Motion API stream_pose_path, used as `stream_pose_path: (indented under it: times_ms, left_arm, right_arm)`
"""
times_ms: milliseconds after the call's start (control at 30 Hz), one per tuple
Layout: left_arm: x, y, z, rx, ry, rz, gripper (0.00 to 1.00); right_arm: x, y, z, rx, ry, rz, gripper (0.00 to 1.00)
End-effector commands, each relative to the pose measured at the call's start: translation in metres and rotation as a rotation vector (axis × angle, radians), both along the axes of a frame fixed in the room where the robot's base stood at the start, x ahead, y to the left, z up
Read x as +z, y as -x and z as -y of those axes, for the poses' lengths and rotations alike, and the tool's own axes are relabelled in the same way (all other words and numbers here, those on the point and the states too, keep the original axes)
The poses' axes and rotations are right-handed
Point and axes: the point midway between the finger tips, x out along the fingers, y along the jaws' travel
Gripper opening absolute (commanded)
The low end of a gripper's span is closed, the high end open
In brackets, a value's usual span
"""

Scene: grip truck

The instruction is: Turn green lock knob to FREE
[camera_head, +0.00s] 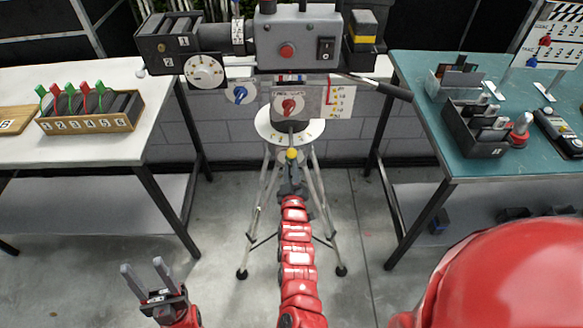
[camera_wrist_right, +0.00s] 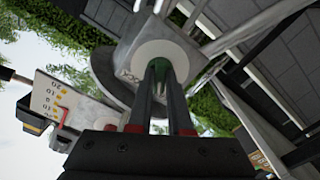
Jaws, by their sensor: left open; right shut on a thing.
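The camera rig (camera_head: 295,45) stands on a grey tripod (camera_head: 312,170) in the middle of the head view. My right arm reaches straight up to the tripod head, with its gripper (camera_head: 291,170) just below the round plate. In the right wrist view, my right gripper (camera_wrist_right: 163,75) is shut on the green lock knob (camera_wrist_right: 190,66), at a pale round boss. Only a dark green part of the knob shows behind the fingers; its pointer and any FREE label are hidden. My left gripper (camera_head: 147,278) is open and empty, low at the left, fingers up.
Blue (camera_head: 240,94) and red (camera_head: 289,106) knobs sit on plates under the rig, near a black handle (camera_head: 382,87). A white table (camera_head: 120,160) stands left and a teal table (camera_head: 470,165) right. The floor around the tripod is clear.

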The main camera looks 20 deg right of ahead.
Motion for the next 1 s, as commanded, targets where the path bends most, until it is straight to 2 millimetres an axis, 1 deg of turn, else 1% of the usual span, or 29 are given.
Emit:
stream_pose_path:
  times_ms: [33, 67, 100, 200, 500, 567, 667, 767, 1000]
  left_arm:
    - [0.000, 0.000, 0.000, 0.000, 0.000, 0.000, 0.50]
    - [0.000, 0.000, 0.000, 0.000, 0.000, 0.000, 0.50]
    - [0.000, 0.000, 0.000, 0.000, 0.000, 0.000, 0.50]
    - [0.000, 0.000, 0.000, 0.000, 0.000, 0.000, 0.50]
    - [0.000, 0.000, 0.000, 0.000, 0.000, 0.000, 0.50]
    - [-0.001, 0.000, 0.000, 0.000, 0.000, 0.000, 0.50]
    - [-0.002, 0.000, 0.000, 0.000, 0.000, 0.000, 0.50]
    - [-0.004, 0.000, 0.000, 0.000, 0.000, 0.000, 0.50]
    - [-0.009, 0.000, 0.000, 0.000, 0.000, 0.000, 0.50]
  right_arm:
    - [0.001, 0.000, 0.000, 0.000, 0.001, 0.001, 0.00]
    - [0.001, 0.000, 0.000, 0.000, 0.000, 0.001, 0.23]
    - [0.001, 0.000, 0.000, 0.000, 0.000, 0.001, 0.30]
    - [0.000, 0.000, 0.000, 0.000, 0.000, 0.001, 0.47]
    - [0.000, 0.001, 0.000, 0.001, 0.000, 0.001, 0.47]
    - [0.000, 0.003, -0.002, 0.001, -0.001, 0.001, 0.47]
    - [0.000, 0.013, -0.004, 0.000, 0.001, 0.002, 0.47]
    - [-0.001, 0.030, -0.010, 0.002, 0.000, 0.000, 0.47]
    - [-0.003, 0.092, -0.028, 0.004, 0.000, -0.003, 0.47]
